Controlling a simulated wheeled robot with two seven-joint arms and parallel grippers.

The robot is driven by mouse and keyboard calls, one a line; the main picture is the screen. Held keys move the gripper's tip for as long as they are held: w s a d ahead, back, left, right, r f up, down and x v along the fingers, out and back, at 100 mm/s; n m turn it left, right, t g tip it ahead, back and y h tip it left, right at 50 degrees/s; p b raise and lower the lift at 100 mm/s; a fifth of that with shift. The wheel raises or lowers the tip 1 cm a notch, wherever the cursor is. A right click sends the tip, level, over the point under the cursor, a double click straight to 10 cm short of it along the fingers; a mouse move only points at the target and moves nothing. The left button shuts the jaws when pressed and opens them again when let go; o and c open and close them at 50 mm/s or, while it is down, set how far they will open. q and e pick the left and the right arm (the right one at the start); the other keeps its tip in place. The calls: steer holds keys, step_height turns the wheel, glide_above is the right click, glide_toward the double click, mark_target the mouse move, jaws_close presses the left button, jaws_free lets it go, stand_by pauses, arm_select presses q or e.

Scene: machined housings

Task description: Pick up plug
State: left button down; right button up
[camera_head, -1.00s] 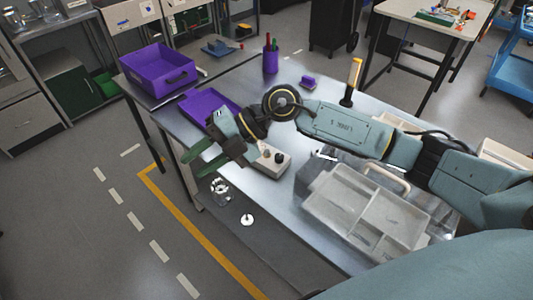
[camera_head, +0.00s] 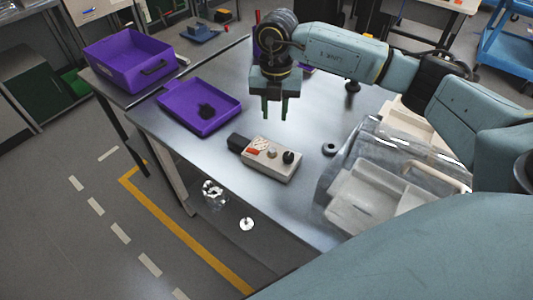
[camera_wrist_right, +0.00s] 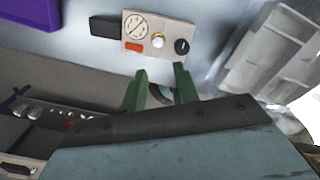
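I cannot tell for sure which item is the plug. Small dark candidates are a black piece (camera_head: 206,110) lying in the purple tray (camera_head: 173,105) and a black ring-like part (camera_head: 329,149) on the table right of the control box. My right gripper (camera_head: 274,108) hangs above the table behind the control box, green fingers pointing down, apart and with nothing seen held. In the right wrist view the fingers (camera_wrist_right: 161,88) are also apart, below the control box in the picture. My left gripper is out of view.
The control box (camera_head: 271,159) has a black block on its left end and a black knob. A purple bin (camera_head: 130,60) stands at the back left. A grey divided tray (camera_head: 365,199) is at the right. The table's middle is fairly clear.

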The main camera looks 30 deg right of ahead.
mark_target(272, 149)
steer(key=f, duration=1.3)
steer(key=shift+w+a+f+p, duration=0.1)
steer(key=shift+w+f+p, duration=0.1)
steer(key=shift+f+p, duration=0.2)
steer(key=shift+c, duration=0.4)
jaws_close()
